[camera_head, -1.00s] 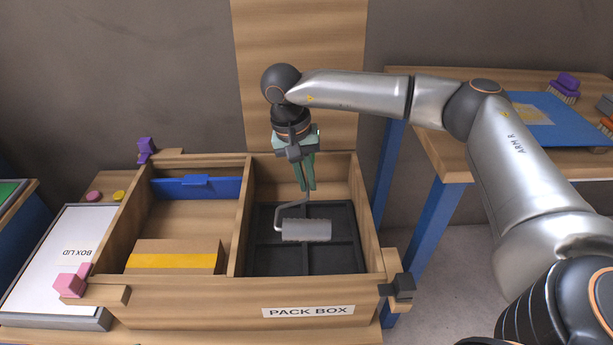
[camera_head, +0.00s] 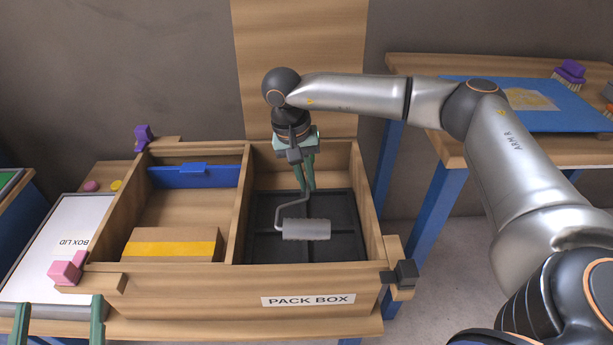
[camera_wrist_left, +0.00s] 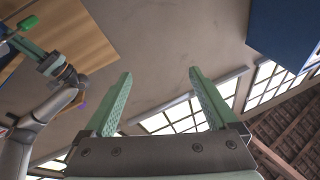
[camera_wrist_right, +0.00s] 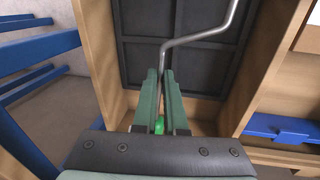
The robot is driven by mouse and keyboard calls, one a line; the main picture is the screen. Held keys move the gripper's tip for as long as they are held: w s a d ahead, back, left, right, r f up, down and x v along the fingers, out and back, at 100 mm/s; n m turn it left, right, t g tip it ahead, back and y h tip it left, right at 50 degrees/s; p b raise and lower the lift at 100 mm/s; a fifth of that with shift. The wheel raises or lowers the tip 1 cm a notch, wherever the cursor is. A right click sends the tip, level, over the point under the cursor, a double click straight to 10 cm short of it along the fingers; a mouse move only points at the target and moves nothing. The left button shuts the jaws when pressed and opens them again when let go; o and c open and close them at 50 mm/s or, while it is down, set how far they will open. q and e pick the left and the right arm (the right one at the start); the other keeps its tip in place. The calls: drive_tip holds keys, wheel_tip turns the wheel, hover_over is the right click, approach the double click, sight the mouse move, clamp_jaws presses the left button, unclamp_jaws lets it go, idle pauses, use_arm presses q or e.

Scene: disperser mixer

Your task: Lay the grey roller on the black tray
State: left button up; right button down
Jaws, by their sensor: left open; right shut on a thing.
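The grey roller (camera_head: 306,230) has a bent wire frame and hangs from my right gripper (camera_head: 306,185), which is shut on it. The roller's cylinder is over the black tray (camera_head: 262,248); I cannot tell whether it touches. In the right wrist view, my right gripper (camera_wrist_right: 160,78) holds the wire frame (camera_wrist_right: 205,38) with a green end between the fingers, above the tray (camera_wrist_right: 145,58). The cylinder is out of that view. My left gripper (camera_head: 60,318) is open and empty at the lower left, in front of the box; it also shows in the left wrist view (camera_wrist_left: 160,80).
The tray lies in the right compartment of the wooden pack box (camera_head: 200,290). A divider (camera_head: 243,205) separates it from a carton (camera_head: 172,243) and a blue piece (camera_head: 195,176). The box lid (camera_head: 50,245) lies at left. A side table (camera_head: 420,70) stands at right.

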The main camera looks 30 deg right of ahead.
wheel_tip(320, 180, down, 7)
drive_tip(key=b, duration=0.3)
drive_tip(key=shift+r+b, duration=0.1)
drive_tip(key=shift+b, duration=0.3)
use_arm(q)
drive_tip(key=s+d+r+m+t+h+b, duration=0.1)
drive_tip(key=s+r+m+h, duration=0.5)
drive_tip(key=r+h, duration=0.2)
drive_tip(key=shift+s+d+r+t, duration=0.2)
drive_tip(key=shift+s+d+t, duration=0.05)
drive_tip(key=shift+t, duration=0.15)
use_arm(e)
drive_tip(key=shift+f, duration=1.05)
use_arm(q)
drive_tip(key=shift+f+b, duration=0.55)
drive_tip(key=shift+b, duration=0.05)
use_arm(e)
drive_tip(key=shift+f, duration=1)
drive_tip(key=c, duration=0.9)
unclamp_jaws()
